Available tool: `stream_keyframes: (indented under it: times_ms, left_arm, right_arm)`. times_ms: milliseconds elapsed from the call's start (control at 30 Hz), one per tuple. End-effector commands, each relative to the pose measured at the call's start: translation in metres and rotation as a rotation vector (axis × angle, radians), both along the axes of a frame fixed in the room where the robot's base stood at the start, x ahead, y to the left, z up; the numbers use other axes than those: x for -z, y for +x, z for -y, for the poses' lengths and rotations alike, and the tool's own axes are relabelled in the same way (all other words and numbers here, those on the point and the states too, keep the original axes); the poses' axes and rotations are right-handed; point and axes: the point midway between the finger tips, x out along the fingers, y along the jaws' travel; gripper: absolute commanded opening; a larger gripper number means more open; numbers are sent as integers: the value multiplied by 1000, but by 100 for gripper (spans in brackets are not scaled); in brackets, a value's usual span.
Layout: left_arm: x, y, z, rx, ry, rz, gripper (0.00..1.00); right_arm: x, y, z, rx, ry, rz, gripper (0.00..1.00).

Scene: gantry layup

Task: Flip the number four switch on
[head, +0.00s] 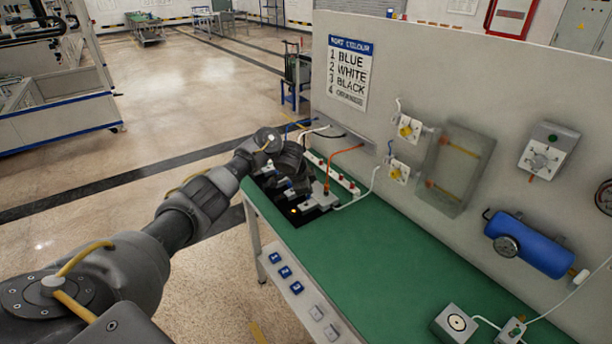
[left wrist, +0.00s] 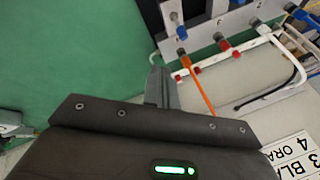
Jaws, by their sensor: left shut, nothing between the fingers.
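A wall sign (head: 349,72) lists 1 blue, 2 white, 3 black and a blurred fourth line; the left wrist view shows 4 with "ORA". A white strip (head: 343,180) with red parts lies along the wall at the bench's far end; it also shows in the left wrist view (left wrist: 267,37). An orange cable (head: 346,151) runs from the wall to the equipment beside it; in the left wrist view the orange cable (left wrist: 201,87) ends at a plug. My left gripper (left wrist: 160,85) is shut and empty, over the green mat, near this equipment. Switch numbers are unreadable.
The green bench top (head: 390,240) is clear in the middle. Blue number tags (head: 284,271) line its front edge. A grey box (head: 455,324) stands near the right end. A blue cylinder (head: 530,243) and yellow-knobbed fittings (head: 405,128) are on the wall.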

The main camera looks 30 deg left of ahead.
Motion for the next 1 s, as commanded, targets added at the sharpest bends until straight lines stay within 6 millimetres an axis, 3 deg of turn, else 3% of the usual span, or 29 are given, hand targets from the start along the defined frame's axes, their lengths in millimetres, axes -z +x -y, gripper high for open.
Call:
stream_keyframes:
  times_ms: [133, 333, 1000]
  left_arm:
    - [-27, -4, -1, -5, 2, 6, 0]
    - [-47, -6, 2, -4, 1, 2, 0]
    - [-50, -6, 5, -2, 1, 0, 0]
  right_arm:
    - [7, 1, 2, -1, -2, 0, 51]
    - [9, 5, 3, -1, -3, 6, 51]
    - [9, 3, 2, -1, -2, 5, 51]
